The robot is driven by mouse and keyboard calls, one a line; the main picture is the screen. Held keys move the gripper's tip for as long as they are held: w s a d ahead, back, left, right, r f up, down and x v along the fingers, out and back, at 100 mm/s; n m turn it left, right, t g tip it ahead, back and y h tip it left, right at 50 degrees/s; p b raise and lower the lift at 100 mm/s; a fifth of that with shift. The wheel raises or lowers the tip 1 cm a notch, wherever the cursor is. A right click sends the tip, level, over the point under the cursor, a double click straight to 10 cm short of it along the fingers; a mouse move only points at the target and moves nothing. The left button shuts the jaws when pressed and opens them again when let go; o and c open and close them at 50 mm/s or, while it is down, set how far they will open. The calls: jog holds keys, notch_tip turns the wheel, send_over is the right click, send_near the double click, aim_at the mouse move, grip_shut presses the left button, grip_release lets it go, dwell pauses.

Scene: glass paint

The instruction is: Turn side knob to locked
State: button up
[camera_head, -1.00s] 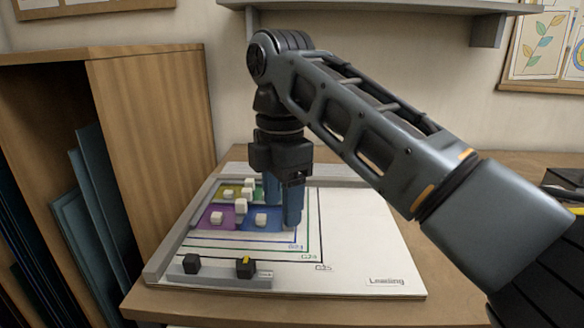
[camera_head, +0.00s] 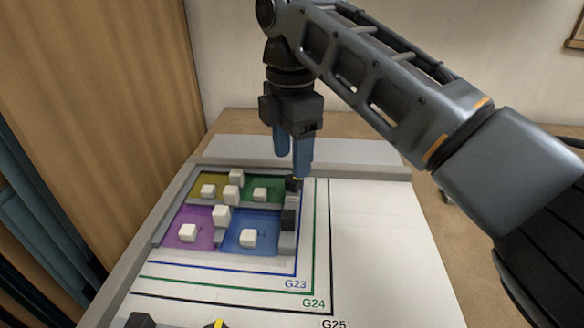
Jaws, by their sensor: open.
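Two dark blocks sit on the right side rail of the pane frame. The far side knob (camera_head: 293,184) shows a small yellow mark and is partly covered by my finger. The near side block (camera_head: 289,219) is plain black. My gripper (camera_head: 292,165) points down with its two blue fingers apart, right at the far knob. The right fingertip is beside or just above it; I cannot tell whether it touches. No lock labels are readable there.
The grey frame holds yellow, green, purple (camera_head: 167,231) and blue panes with white knobs. A yellow-marked front knob (camera_head: 217,324) and another dark knob (camera_head: 140,320) stand at the bottom edge. The white board (camera_head: 380,250) is clear at right. A wooden cabinet (camera_head: 90,90) stands left.

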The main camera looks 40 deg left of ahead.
aim_at(292, 179)
jog(key=shift+f, duration=2.25)
jog(key=c, duration=1)
